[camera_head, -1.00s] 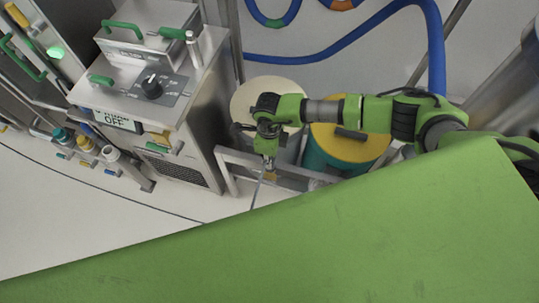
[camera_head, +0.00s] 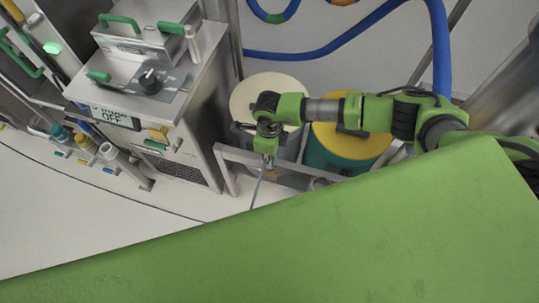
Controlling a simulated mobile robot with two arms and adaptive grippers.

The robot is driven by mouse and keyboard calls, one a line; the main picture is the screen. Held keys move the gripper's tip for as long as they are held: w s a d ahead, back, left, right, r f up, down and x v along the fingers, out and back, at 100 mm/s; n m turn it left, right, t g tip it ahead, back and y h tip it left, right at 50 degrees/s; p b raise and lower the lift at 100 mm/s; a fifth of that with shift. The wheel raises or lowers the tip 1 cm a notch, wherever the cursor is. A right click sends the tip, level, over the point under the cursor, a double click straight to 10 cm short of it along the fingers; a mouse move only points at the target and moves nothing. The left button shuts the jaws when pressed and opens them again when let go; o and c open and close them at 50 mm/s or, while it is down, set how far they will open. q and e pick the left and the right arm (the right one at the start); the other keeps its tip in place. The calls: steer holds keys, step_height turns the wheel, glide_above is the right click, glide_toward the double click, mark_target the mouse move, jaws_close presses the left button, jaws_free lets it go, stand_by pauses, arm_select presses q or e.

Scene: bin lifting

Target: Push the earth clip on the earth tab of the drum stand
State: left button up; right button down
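My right gripper (camera_head: 268,163) points down at the front rail of the metal drum stand (camera_head: 226,160), with its arm coming in from the right. A thin grey cable (camera_head: 257,190) hangs from its fingertips toward the floor. The fingers look shut on the cable's end, where the earth clip would be; the clip itself is too small to make out. I cannot make out the earth tab, nor whether anything touches it. A drum with a cream lid (camera_head: 264,90) and a green drum with a yellow lid (camera_head: 355,146) stand behind the rail. My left gripper is not in view.
A steel machine (camera_head: 185,110) with green handles and an OFF display stands close left of the stand. A blue hose (camera_head: 330,50) runs behind the drums. Open pale floor (camera_head: 90,210) lies at the front left. A large green surface covers the bottom and hides what is below.

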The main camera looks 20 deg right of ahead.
steer(key=shift+f, duration=0.4)
steer(key=shift+f+b, duration=0.15)
steer(key=shift+b, duration=0.2)
steer(key=shift+f+b, duration=0.8)
steer(key=shift+f, duration=0.15)
steer(key=shift+s+f+b, duration=0.1)
steer(key=shift+f+b, duration=1)
stand_by(0.4)
steer(key=c, duration=1.6)
jaws_free()
steer(key=shift+c, duration=0.2)
steer(key=shift+r, duration=0.1)
step_height(320, 180, up, 12)
steer(key=shift+f, duration=0.1)
